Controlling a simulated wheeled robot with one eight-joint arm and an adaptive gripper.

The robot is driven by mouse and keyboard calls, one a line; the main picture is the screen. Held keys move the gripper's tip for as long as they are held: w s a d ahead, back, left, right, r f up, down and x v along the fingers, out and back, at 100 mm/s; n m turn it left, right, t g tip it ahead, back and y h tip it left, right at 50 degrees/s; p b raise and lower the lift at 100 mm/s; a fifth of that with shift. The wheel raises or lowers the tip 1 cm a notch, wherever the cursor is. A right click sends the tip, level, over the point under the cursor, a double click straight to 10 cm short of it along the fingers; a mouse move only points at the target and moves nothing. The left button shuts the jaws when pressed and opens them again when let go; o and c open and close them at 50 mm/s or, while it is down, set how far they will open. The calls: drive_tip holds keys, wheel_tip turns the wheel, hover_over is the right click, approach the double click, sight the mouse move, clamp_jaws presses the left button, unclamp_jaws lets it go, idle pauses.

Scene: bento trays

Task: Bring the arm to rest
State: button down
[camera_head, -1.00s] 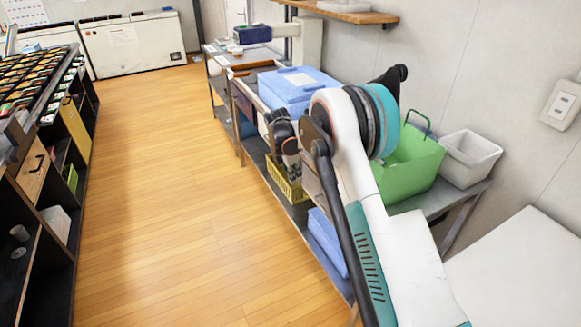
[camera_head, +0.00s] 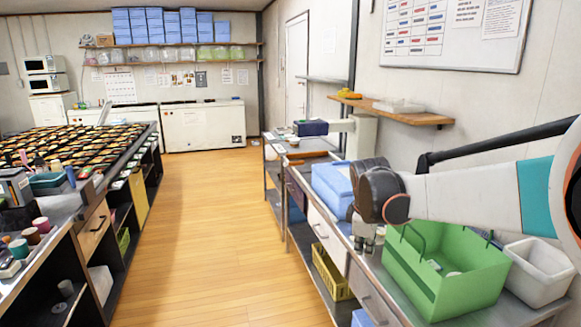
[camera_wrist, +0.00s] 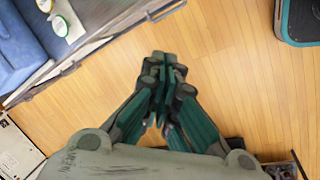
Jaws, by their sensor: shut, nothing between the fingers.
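My gripper shows in the wrist view (camera_wrist: 162,78) with its dark green fingers drawn together and nothing between them. Bare wooden floor lies beneath the fingers there. In the head view my gripper (camera_head: 367,238) points down from my dark wrist, in front of the side bench. It is small and partly hidden there. My white and teal arm reaches in from the right, above the green basket.
The green basket (camera_head: 437,291) and a white bin (camera_head: 541,268) stand on the bench at right. A blue box (camera_head: 331,188) sits beyond my wrist. A yellow crate (camera_head: 331,273) is lower down. The wooden aisle (camera_head: 215,240) is clear; food trays (camera_head: 85,148) fill the left counter.

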drive_tip(key=s+r+m+t, duration=0.1)
drive_tip(key=s+r+m, duration=0.2)
drive_tip(key=s, duration=0.4)
drive_tip(key=s+r+m+t, duration=0.1)
drive_tip(key=s+r+m, duration=0.2)
drive_tip(key=s, duration=0.5)
drive_tip(key=s+f+m+t, duration=0.1)
drive_tip(key=s+f+m, duration=0.1)
drive_tip(key=s, duration=0.5)
drive_tip(key=s+f+m+y, duration=0.1)
drive_tip(key=s+m, duration=0.3)
drive_tip(key=s, duration=0.4)
drive_tip(key=shift+d+f+m+t, duration=0.3)
drive_tip(key=shift+f+m+t, duration=0.1)
drive_tip(key=shift+f, duration=0.3)
